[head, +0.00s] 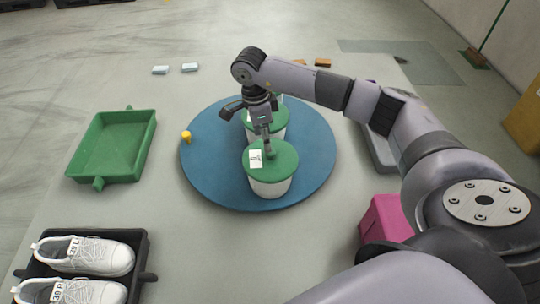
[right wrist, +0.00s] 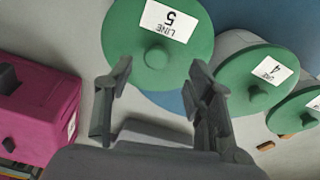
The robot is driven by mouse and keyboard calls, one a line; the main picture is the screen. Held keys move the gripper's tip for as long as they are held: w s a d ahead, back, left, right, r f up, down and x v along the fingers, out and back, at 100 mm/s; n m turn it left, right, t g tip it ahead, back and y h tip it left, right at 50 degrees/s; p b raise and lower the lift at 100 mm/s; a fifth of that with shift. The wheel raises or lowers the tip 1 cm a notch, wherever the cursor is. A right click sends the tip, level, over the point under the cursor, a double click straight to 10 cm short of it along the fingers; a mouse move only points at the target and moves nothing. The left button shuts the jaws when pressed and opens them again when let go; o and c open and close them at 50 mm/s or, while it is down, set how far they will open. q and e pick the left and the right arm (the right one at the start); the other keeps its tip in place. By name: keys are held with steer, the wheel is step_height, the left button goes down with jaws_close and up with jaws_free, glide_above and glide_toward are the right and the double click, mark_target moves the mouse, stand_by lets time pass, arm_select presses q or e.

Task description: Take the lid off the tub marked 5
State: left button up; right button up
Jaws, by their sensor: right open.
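The tub marked 5 (right wrist: 168,110) is white with a round green lid (right wrist: 190,50), a central knob and a "LINE 5" label. It appears to be the nearest tub (head: 269,187) on the round blue board (head: 215,172) in the head view, its lid (head: 282,160) on. My right gripper (head: 266,146) is just above that lid. In the right wrist view the right gripper (right wrist: 158,82) is open and empty, fingers apart, with the lid knob (right wrist: 157,56) just beyond the fingertips. My left gripper is not in view.
A tub marked 4 (right wrist: 235,70) and another green-lidded tub (right wrist: 292,112) stand behind. A yellow piece (head: 186,137) is at the board's left edge. A green tray (head: 108,150) and a black tray with white shoes (head: 90,255) lie left; a magenta box (head: 385,218) lies right.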

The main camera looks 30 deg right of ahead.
mark_target(270, 155)
steer(key=f, duration=0.1)
steer(key=f+p, duration=0.1)
steer(key=f, duration=0.1)
steer(key=s+d+f, duration=0.1)
steer(key=shift+d+f, duration=0.1)
steer(key=shift+f, duration=0.15)
steer(key=shift+w+f, duration=0.1)
steer(key=shift+f, duration=0.4)
steer(key=shift+c, duration=0.6)
jaws_close()
